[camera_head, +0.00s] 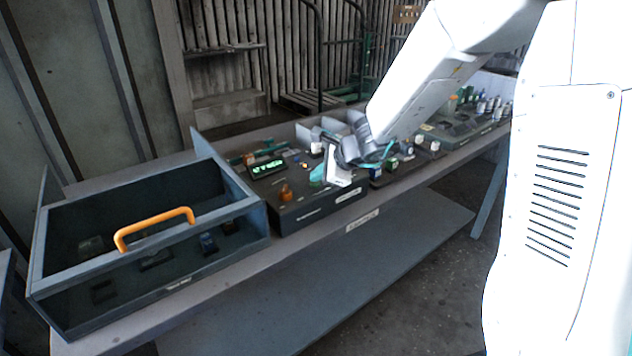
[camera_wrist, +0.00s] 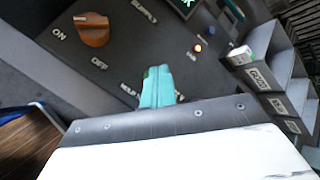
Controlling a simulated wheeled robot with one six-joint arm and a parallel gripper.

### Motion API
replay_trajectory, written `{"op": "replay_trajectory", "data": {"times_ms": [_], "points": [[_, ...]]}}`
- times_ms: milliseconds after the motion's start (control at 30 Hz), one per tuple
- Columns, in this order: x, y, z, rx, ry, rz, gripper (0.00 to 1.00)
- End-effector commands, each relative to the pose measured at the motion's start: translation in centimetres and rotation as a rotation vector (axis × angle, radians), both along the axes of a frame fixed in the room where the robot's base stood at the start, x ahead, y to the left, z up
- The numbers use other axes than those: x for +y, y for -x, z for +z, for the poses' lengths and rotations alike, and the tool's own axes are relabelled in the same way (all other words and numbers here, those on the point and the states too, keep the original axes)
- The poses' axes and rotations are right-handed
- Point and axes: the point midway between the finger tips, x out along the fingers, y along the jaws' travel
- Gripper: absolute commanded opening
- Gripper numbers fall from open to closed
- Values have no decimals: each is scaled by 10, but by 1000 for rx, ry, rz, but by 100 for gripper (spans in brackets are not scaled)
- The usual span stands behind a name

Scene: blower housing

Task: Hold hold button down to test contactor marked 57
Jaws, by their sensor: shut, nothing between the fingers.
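My gripper (camera_wrist: 157,88) has teal fingers, closed together, over the top of the dark test box (camera_wrist: 125,45). In the wrist view the fingertips are at a partly covered label that seems to begin with "HOLD". The hold button is hidden behind the fingers, and I cannot tell whether they touch or press it. In the head view my gripper (camera_head: 318,174) is above the test box (camera_head: 312,212), near its lit green display (camera_head: 267,168). A green-and-white block (camera_wrist: 238,55) sits beside the box's panel. No marking 57 is readable.
An orange knob (camera_wrist: 92,29) stands between ON and OFF labels. Labelled grey bins (camera_wrist: 285,75) adjoin the box. In the head view, a clear-sided case with an orange handle (camera_head: 154,229) stands left; several small parts line the bench (camera_head: 350,232) to the right.

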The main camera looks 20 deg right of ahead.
Motion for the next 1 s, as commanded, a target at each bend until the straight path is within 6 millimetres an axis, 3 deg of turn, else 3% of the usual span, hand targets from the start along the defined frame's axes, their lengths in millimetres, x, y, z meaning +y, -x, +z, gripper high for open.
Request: {"op": "replay_trajectory", "data": {"times_ms": [267,633,1000], "points": [[0,0,14,-2,0,1,0],[0,0,17,-2,0,1,0],[0,-1,52,-3,0,1,0]]}}
